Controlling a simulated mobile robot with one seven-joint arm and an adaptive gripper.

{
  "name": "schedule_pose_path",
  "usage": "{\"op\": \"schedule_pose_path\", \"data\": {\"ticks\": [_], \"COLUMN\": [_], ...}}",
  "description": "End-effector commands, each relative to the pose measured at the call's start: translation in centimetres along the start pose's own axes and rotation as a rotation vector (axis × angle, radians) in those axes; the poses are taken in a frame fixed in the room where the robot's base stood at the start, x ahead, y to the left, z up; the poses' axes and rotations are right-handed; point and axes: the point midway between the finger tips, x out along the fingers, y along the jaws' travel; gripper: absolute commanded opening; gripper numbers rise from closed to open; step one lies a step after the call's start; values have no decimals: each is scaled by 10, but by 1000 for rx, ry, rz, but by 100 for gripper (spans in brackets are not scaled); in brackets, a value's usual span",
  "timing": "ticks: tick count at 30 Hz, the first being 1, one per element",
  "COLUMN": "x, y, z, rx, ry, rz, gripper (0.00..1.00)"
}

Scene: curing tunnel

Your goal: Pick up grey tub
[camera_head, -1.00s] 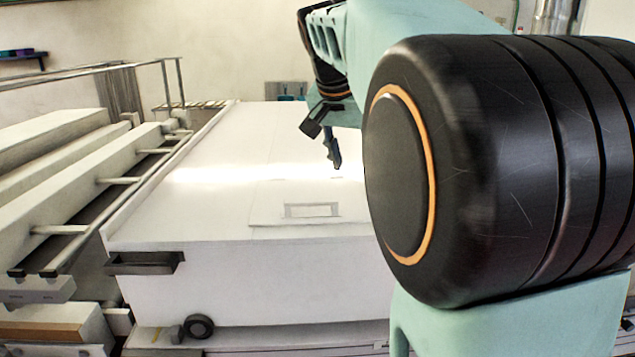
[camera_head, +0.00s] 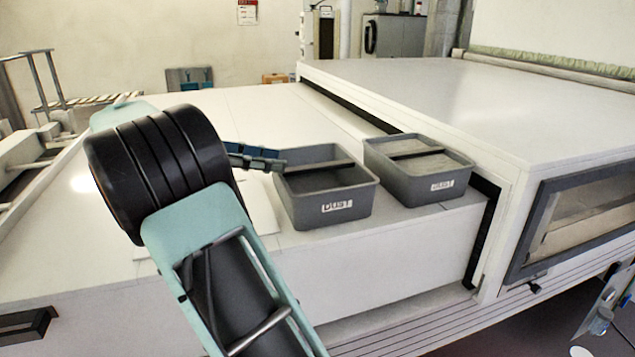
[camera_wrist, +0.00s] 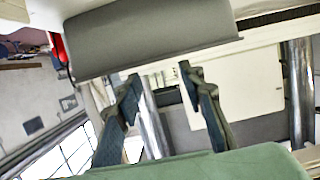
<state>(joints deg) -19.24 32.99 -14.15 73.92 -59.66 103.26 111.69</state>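Two open grey tubs stand on the white surface in the head view, a nearer left one (camera_head: 335,205) and a right one (camera_head: 420,190). Each has a white label reading "DUST" on its front. My gripper (camera_head: 281,163) is at the left tub's left rim; I cannot tell whether it touches. In the wrist view, my gripper's two fingers (camera_wrist: 160,73) are spread apart with nothing visible between them. A grey tub (camera_wrist: 150,35) fills the upper part of that view, just beyond the fingertips.
A white tunnel housing (camera_head: 470,105) with a dark-framed window (camera_head: 580,215) rises behind and right of the tubs. Its dark-edged opening lies close to the right tub. The white surface (camera_head: 240,105) is clear behind the tubs. Rails (camera_head: 45,85) stand at far left.

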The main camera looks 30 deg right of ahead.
Motion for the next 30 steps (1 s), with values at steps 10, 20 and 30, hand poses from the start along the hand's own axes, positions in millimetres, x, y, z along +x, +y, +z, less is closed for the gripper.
{"op": "schedule_pose_path", "data": {"ticks": [10,20,30], "x": [46,79,109], "y": [0,4,4], "z": [-1,-5,-2], "rx": [-2,-3,-2], "ry": [0,-3,-3], "rz": [2,3,-1], "gripper": [36,36,36]}}
